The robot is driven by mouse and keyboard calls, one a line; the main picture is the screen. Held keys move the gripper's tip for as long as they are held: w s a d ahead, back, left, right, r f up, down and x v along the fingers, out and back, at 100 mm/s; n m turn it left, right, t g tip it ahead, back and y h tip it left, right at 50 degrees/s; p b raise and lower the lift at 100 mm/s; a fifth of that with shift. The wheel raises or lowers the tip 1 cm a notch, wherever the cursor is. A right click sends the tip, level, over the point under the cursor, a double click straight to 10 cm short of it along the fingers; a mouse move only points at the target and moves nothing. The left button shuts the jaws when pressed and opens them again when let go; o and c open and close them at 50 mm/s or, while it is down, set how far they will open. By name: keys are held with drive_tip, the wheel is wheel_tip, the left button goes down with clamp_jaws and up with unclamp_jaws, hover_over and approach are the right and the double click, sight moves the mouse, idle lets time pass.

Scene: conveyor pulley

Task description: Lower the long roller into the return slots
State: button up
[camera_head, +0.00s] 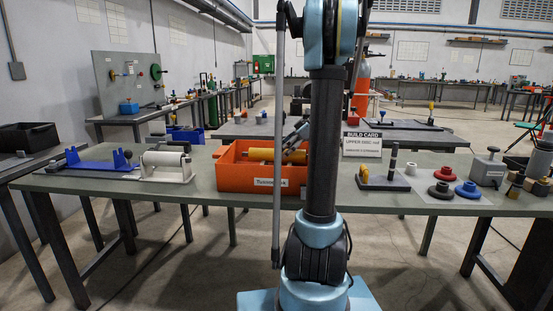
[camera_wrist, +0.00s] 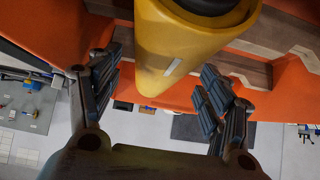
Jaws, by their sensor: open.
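A yellow roller (camera_head: 262,154) lies in the orange bin (camera_head: 230,172) at the middle of the table. My gripper (camera_head: 292,147) is at the bin, by the roller's right part, partly hidden behind my arm. In the wrist view, one end of the yellow roller (camera_wrist: 192,45) shows large between the two spread fingers of my gripper (camera_wrist: 160,78). Gaps show beside it, and the gripper is open. A blue stand (camera_head: 98,161) with upright brackets is at the table's left. A white roller (camera_head: 166,158) sits in a pale frame beside it. I cannot tell which slots are the return slots.
A "BUILD CARD" sign (camera_head: 362,144) stands right of the bin. A grey base with a post (camera_head: 385,180), a red ring (camera_head: 453,174), a black ring (camera_head: 441,191) and a blue ring (camera_head: 468,190) are at the right. Some tabletop between the pale frame and the bin is clear.

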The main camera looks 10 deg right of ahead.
drive_tip(key=x, duration=0.4)
drive_tip(key=shift+w, duration=0.1)
clamp_jaws()
